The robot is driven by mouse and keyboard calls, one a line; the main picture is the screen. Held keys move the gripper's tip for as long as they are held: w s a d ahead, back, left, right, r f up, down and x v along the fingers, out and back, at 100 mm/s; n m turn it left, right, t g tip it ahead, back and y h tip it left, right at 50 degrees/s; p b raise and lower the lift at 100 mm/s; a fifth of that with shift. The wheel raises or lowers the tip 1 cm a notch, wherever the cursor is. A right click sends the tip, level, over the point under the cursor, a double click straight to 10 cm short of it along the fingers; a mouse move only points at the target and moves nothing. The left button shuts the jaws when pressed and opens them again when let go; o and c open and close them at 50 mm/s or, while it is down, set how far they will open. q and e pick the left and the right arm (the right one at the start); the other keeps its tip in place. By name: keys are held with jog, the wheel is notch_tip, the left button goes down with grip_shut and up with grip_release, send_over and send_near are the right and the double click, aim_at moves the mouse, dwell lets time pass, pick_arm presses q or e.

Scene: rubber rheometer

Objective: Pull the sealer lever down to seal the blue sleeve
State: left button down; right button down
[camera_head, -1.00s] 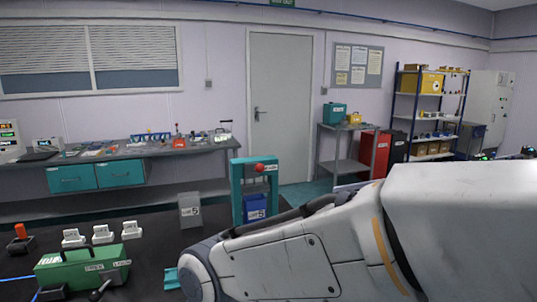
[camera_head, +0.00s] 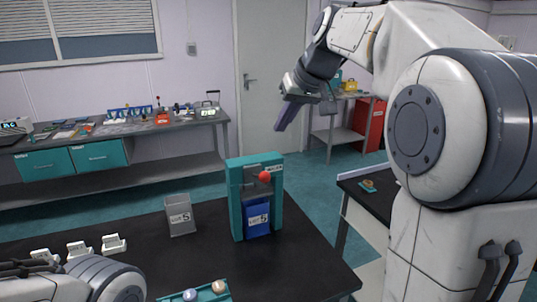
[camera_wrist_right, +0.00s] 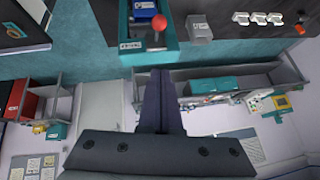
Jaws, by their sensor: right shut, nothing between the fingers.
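The sealer (camera_head: 235,182) is a teal frame standing on the black table. Its lever has a red ball knob (camera_head: 265,177) at the upper front. The blue sleeve (camera_head: 257,217), labelled with a 5, stands upright inside the frame under the lever. My right gripper (camera_head: 281,127) is shut and empty, in the air above and beyond the sealer, apart from it. In the right wrist view my shut fingers (camera_wrist_right: 162,75) point toward the sealer, and the red knob (camera_wrist_right: 160,23) shows just past their tips.
A grey bin (camera_head: 180,216) labelled 5 stands left of the sealer. A teal tray (camera_head: 208,292) with small round pieces lies at the front edge of view. White labelled blocks (camera_head: 78,250) stand at the left. The table between bin and tray is clear.

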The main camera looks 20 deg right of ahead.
jog(key=shift+d+f, duration=0.1)
jog(key=shift+d, duration=0.2)
jog(key=p, duration=0.2)
send_over(269, 175)
jog(key=f, duration=0.5)
jog(key=w+f, duration=0.1)
jog(key=f, duration=0.2)
jog(key=shift+d+f, duration=0.25)
jog(key=shift+d, duration=0.05)
jog(key=shift+s+a+f, duration=0.15)
jog(key=shift+s+f, duration=0.05)
jog(key=shift+f, duration=0.35)
jog(key=shift+s+a+f, duration=0.1)
jog(key=shift+s+f, duration=0.1)
jog(key=shift+f, duration=0.35)
jog(key=shift+s+a+f, duration=0.1)
jog(key=shift+f, duration=0.5)
